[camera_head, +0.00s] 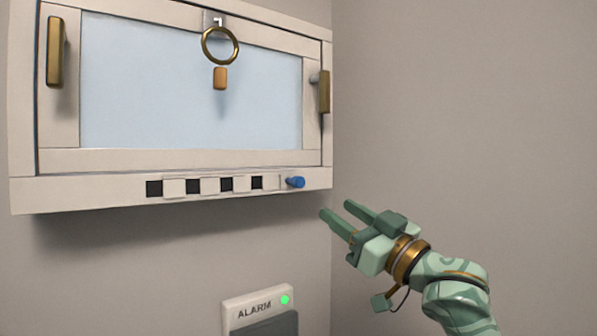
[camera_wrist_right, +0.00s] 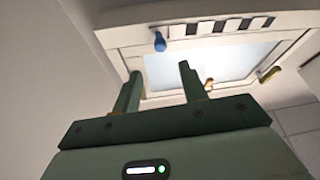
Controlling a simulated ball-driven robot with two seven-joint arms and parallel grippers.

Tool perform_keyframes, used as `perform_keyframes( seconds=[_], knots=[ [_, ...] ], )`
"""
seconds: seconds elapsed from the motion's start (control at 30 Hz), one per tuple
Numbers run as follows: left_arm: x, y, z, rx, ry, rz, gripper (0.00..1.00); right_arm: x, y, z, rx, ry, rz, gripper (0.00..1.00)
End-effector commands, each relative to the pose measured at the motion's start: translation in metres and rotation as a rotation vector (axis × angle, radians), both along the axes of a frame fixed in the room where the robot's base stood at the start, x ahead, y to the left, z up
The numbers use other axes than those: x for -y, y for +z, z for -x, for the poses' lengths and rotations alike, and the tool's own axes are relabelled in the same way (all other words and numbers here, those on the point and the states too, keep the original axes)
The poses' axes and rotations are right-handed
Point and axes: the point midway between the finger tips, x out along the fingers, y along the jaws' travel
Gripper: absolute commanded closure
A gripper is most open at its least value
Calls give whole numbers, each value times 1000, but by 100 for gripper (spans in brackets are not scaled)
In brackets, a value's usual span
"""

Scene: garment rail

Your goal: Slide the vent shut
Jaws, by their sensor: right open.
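The vent strip (camera_head: 210,186) runs along the bottom rail of the white window frame in the head view, with dark openings between pale slats. Its blue knob (camera_head: 295,182) sticks out at the right end. In the right wrist view the vent (camera_wrist_right: 222,26) and knob (camera_wrist_right: 160,41) show past the fingers. My right gripper (camera_head: 335,215) is open and empty, below and to the right of the knob, apart from it. It also shows in the right wrist view (camera_wrist_right: 160,85). My left gripper is not in view.
The window pane (camera_head: 190,90) has brass handles at left (camera_head: 55,52) and right (camera_head: 324,91). A brass ring (camera_head: 220,46) with an orange tag hangs at the top. An alarm box (camera_head: 258,308) with a green light is on the wall below. The right wall (camera_head: 470,90) is bare.

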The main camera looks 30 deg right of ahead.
Motion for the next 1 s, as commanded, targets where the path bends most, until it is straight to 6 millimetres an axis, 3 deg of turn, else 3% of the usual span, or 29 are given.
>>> perform_keyframes(
  seconds=[0.03,0.3,0.5,0.93,1.0],
  knots=[
    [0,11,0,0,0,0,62,-1,11,-11,1,0,-6,57],
    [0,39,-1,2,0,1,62,-13,36,-74,-1,1,-4,57],
    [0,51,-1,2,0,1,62,-18,47,-105,-1,0,-3,57],
    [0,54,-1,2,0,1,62,-20,48,-118,-1,-1,1,57],
    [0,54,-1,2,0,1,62,-20,48,-117,-1,-1,1,74]
  ],
)
